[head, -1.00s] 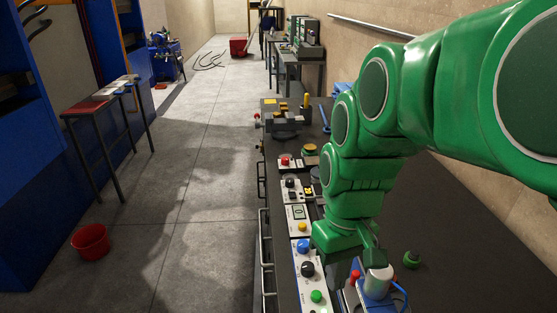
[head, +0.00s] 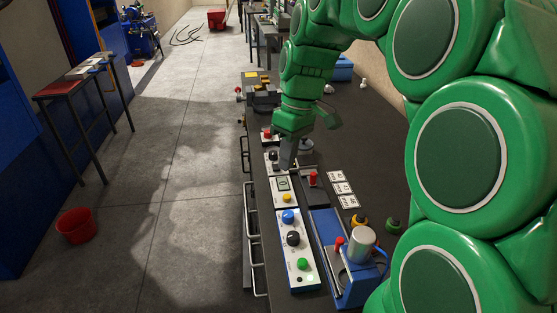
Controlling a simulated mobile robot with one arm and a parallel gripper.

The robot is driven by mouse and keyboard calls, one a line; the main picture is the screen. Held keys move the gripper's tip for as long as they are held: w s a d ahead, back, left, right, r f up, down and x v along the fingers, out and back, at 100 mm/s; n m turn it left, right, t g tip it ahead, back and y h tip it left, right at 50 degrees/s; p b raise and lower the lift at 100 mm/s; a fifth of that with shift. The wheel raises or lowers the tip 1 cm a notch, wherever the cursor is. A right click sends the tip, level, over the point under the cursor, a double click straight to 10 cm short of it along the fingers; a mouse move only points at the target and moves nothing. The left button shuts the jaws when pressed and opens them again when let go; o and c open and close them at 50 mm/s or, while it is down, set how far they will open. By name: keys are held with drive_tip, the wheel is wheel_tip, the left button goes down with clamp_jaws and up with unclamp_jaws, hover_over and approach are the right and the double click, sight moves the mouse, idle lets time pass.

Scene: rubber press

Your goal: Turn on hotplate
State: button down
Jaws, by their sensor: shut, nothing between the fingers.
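My gripper (head: 288,163) is shut and empty. It points down over the bench at the right side of a small white control panel (head: 273,168) with a black knob. Whether its tip touches the panel cannot be told. A round grey-topped item (head: 306,145), possibly the hotplate, is just behind and right of the gripper and partly hidden by it. No lamp or marking on it can be made out.
A blue press (head: 355,283) stands at the near right. A red button (head: 266,134) sits farther back. White cards (head: 340,187) lie on the dark bench (head: 365,130).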

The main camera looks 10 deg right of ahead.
drive_tip(key=w+d+f+n, duration=0.1)
drive_tip(key=w+f+n, duration=0.1)
drive_tip(key=w, duration=0.7)
drive_tip(key=w+d+f+n, duration=0.2)
drive_tip(key=w+f+n, duration=0.1)
drive_tip(key=w, duration=0.7)
drive_tip(key=w+d+f+n+y, duration=0.1)
drive_tip(key=w+n, duration=0.3)
drive_tip(key=w, duration=0.5)
drive_tip(key=shift+w+d+f+t, duration=0.3)
drive_tip(key=shift+d+f+t, duration=0.1)
drive_tip(key=shift+d+f, duration=0.25)
drive_tip(key=shift+a+f, duration=0.1)
hover_over(276, 169)
drive_tip(key=f, duration=0.7)
drive_tip(key=d+f, duration=0.1)
drive_tip(key=f, duration=0.3)
drive_tip(key=shift+w+f, duration=0.3)
drive_tip(key=shift+s+f, duration=0.1)
drive_tip(key=shift+f, duration=0.8)
drive_tip(key=shift+s+f, duration=0.1)
drive_tip(key=shift+f, duration=0.05)
